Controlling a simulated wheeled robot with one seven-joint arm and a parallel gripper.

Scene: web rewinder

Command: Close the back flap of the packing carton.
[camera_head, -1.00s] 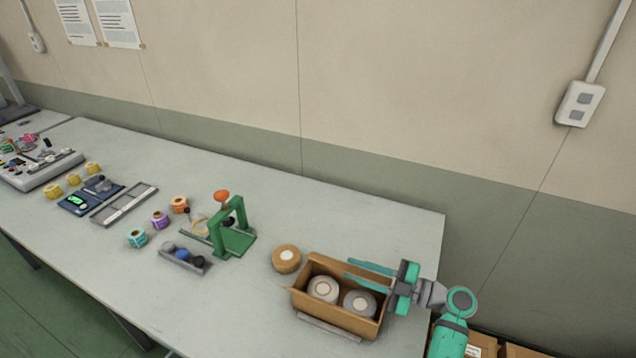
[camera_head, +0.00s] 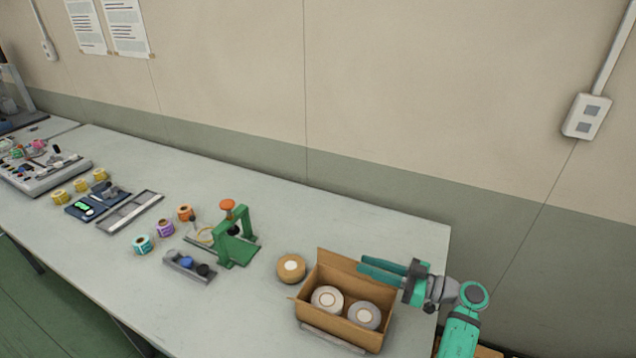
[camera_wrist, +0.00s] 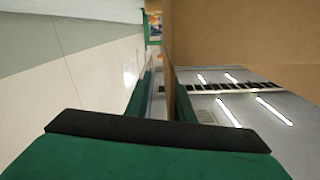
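The packing carton (camera_head: 318,318) stands open near the right end of the table, with two pale round rolls (camera_head: 327,299) inside. Its back flap (camera_head: 338,262) stands up along the far side; the right part is hidden behind my fingers. My gripper (camera_head: 361,269) is at the right end of that flap, its teal fingers pointing left. In the wrist view my fingers (camera_wrist: 160,100) are apart, with a thin brown cardboard edge (camera_wrist: 169,90) between them and a gap beside it. A brown panel (camera_wrist: 240,35) fills the upper right there. I cannot tell whether either finger touches the flap.
A tan roll (camera_head: 291,267) lies just left of the carton. A green press-like stand (camera_head: 235,240) and a grey tray (camera_head: 188,267) stand further left. The bare table (camera_head: 300,220) behind the carton is clear up to the wall.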

